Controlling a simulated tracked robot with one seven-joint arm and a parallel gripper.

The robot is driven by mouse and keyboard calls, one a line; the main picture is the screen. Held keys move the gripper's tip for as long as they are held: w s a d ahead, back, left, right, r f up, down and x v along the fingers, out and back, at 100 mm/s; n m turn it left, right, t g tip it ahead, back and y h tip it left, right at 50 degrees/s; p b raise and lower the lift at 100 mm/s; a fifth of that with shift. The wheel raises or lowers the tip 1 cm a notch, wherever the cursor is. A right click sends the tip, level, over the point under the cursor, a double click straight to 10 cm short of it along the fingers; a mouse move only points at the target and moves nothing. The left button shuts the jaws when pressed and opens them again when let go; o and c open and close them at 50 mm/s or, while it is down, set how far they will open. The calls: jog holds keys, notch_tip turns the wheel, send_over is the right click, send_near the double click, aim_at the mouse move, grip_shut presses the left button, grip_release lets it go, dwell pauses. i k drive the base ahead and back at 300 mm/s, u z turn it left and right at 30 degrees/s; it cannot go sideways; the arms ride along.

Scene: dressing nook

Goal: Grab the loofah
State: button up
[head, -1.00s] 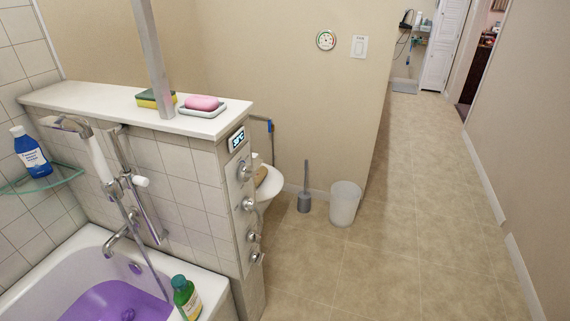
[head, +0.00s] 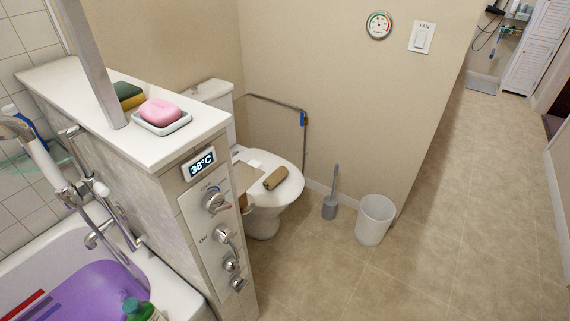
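A brown, rounded, elongated object (head: 276,178) lies on the white toilet lid (head: 290,195), behind the tiled half wall. It may be the loofah, but it is too small to be certain. A flatter tan item (head: 250,173) lies beside it, partly hidden by the wall. On the wall's white ledge (head: 75,97) are a green and yellow sponge (head: 128,96) and a pink soap bar (head: 160,111) in a pale dish (head: 176,126). My gripper is not in view.
The half wall carries a 38°C display (head: 202,163) and several knobs. A toilet brush (head: 330,206) and white bin (head: 375,220) stand right of the toilet. The tiled floor (head: 480,220) farther right is clear.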

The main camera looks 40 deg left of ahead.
aim_at(272, 180)
jog(key=u, duration=0.3)
jog(key=i, duration=1)
jog(key=u, duration=1.1)
jog(key=i, duration=0.8)
jog(key=u, duration=0.45)
jog(key=k, duration=0.8)
jog(key=u, duration=0.25)
jog(key=i, duration=0.8)
jog(key=z, duration=0.15)
